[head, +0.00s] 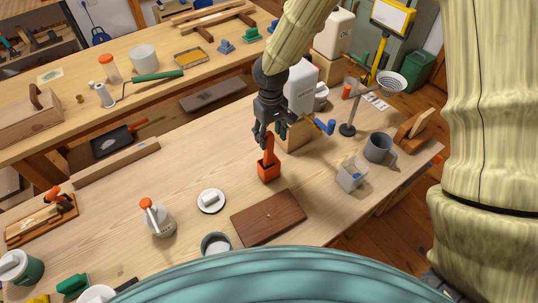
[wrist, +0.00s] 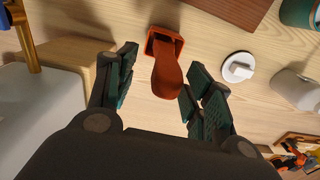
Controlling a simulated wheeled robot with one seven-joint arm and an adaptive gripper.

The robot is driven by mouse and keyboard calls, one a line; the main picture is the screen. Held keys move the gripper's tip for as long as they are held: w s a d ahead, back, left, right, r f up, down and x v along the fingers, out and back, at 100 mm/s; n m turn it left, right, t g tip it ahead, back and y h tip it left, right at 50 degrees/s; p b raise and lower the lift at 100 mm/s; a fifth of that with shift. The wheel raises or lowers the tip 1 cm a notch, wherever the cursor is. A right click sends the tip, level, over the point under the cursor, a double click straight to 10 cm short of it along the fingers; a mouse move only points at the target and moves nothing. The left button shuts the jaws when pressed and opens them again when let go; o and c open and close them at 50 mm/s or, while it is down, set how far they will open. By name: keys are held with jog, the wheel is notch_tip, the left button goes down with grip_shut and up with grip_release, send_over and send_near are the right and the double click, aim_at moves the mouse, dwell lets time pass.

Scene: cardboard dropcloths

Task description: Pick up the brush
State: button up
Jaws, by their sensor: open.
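An orange-red object, which I take for the brush (head: 268,168), stands on the pale wooden workbench (head: 190,172). It has a box-shaped lower part and a broad, rounded handle pointing up; no bristles show. My gripper (head: 268,136) is directly above it, pointing down, with its fingers near the handle's top. In the wrist view the brush (wrist: 166,72) lies ahead between the two spread dark green finger pads of my gripper (wrist: 161,88). The gripper is open and holds nothing. I cannot tell whether a finger touches the handle.
A dark wooden board (head: 268,217) lies in front of the brush. A white round lid (head: 211,201) and a spray bottle (head: 157,217) stand left. A white container (head: 301,86) stands close behind my gripper. A grey mug (head: 378,147) is at right.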

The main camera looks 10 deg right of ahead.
aim_at(269, 146)
jog(key=shift+s+a+f+p, duration=0.15)
jog(key=shift+f+p, duration=0.35)
jog(key=shift+f, duration=0.45)
jog(key=shift+a+f+p, duration=0.15)
jog(key=shift+f+p, duration=0.35)
jog(key=shift+f, duration=1.1)
jog(key=shift+c, duration=0.4)
grip_shut()
jog(key=shift+r, duration=0.1)
